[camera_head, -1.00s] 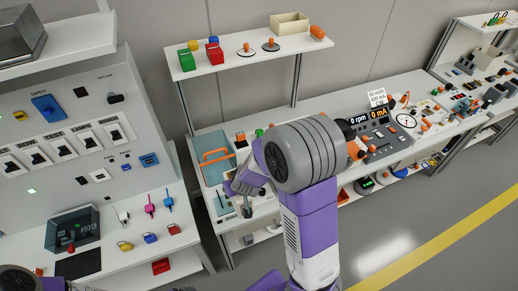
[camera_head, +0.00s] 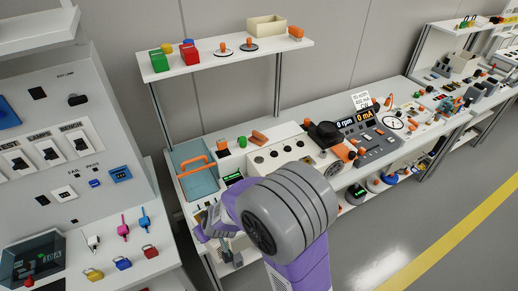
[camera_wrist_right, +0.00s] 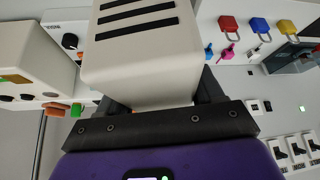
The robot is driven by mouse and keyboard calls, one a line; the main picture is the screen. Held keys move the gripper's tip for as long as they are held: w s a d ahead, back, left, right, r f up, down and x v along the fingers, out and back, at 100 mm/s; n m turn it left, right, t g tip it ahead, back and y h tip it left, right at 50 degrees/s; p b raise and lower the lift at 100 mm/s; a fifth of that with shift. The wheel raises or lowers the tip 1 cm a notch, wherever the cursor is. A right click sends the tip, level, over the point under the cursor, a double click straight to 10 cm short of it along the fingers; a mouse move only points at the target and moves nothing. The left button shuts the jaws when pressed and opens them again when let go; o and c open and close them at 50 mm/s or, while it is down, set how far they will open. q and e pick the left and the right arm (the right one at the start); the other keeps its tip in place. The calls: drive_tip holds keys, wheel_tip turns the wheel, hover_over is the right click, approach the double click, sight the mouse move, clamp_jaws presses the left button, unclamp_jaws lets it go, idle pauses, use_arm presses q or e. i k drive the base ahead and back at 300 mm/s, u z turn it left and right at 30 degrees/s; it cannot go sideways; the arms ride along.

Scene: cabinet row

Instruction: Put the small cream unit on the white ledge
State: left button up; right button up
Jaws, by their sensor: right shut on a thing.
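In the right wrist view, a cream unit (camera_wrist_right: 140,62) with dark slots fills the space in front of my right gripper (camera_wrist_right: 163,100), which is shut on it. In the head view my right gripper (camera_head: 222,232) is low at the bench's front left, partly hidden behind my arm, and I cannot clearly make out the held unit. A white ledge (camera_head: 205,66) stands on posts above the bench, with its front middle bare. My left gripper is in neither current view.
A larger cream unit (camera_head: 285,155) with knobs stands on the bench behind my arm. A blue-grey tray (camera_head: 192,172) with an orange handle is left of it. The ledge carries a green block (camera_head: 160,61), a red block (camera_head: 190,54) and a cream bin (camera_head: 266,25). Padlocks (camera_head: 122,264) lie at the left.

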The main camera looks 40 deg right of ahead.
sight(287, 131)
drive_tip(key=u, duration=2.25)
drive_tip(key=k, duration=2.65)
drive_tip(key=z, duration=1.85)
